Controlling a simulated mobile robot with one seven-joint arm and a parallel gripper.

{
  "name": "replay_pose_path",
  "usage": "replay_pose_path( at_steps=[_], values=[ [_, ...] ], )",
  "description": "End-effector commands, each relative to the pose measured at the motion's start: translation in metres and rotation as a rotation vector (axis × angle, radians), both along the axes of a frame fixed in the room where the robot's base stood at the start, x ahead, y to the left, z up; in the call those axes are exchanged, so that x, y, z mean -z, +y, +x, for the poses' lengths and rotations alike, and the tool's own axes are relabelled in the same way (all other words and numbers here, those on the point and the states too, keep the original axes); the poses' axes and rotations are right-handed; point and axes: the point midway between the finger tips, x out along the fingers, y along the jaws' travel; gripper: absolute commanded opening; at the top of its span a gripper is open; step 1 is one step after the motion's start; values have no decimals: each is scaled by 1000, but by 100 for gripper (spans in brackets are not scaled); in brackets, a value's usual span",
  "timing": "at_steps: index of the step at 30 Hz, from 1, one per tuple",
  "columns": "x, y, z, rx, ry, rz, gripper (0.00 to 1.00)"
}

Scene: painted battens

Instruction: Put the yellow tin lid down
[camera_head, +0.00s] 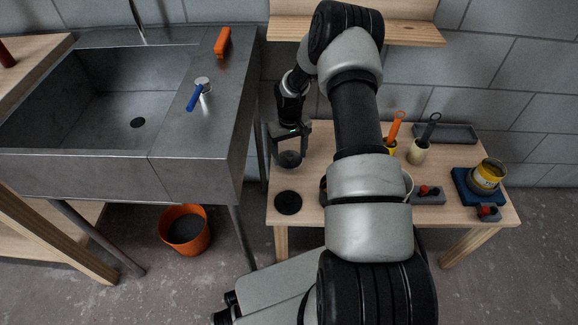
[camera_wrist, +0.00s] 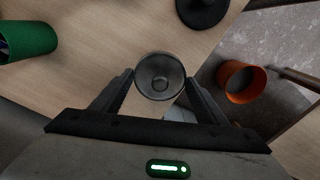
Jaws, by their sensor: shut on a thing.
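My gripper (camera_head: 289,148) is shut on a round grey metal lid (camera_wrist: 160,76), gripped by its edges between the two fingers. In the head view the lid (camera_head: 290,159) shows dark and flat over the left end of the wooden table (camera_head: 340,140). Whether it touches the table or hangs just above it, I cannot tell. An open yellow tin (camera_head: 487,177) stands on a blue base at the table's right end, far from my gripper. No yellow shows on the lid.
A black disc (camera_head: 288,203) lies at the table's front left, near the lid. A grey tray (camera_head: 445,134) and red-knobbed blocks (camera_head: 429,193) are to the right. The sink (camera_head: 110,110) stands left, an orange bucket (camera_head: 185,229) below. A green container (camera_wrist: 28,40) shows in the wrist view.

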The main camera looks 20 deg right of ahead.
Motion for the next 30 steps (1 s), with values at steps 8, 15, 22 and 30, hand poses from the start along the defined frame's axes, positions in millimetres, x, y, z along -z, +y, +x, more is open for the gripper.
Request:
replay_pose_path(
  at_steps=[8, 15, 22, 30],
  values=[
    [27, 1, 0, 2, 0, 1, 46],
    [48, 0, 1, 1, -2, 0, 46],
    [50, 0, 0, 1, -2, 0, 46],
    [51, 0, 0, 1, -1, 0, 86]
  ],
)
